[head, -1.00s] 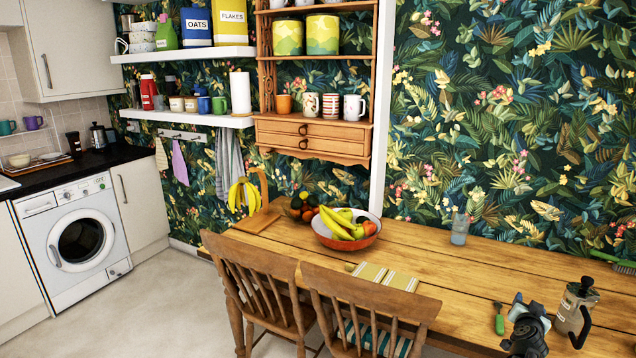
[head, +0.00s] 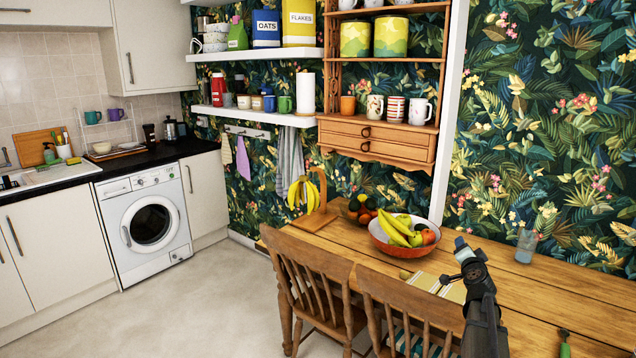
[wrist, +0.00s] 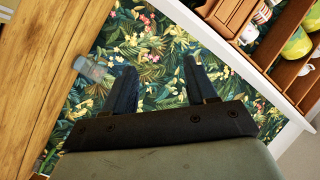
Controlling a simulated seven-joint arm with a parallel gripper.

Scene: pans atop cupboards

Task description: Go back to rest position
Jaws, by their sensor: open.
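My gripper (head: 462,249) is at the end of my raised arm, above the near part of the wooden table (head: 545,290) in the head view. In the wrist view my gripper (wrist: 158,75) has its two dark fingers apart with nothing between them. The leafy wallpaper shows beyond the fingers.
Wooden chairs (head: 305,270) stand at the table's near side. The floor at left is clear.

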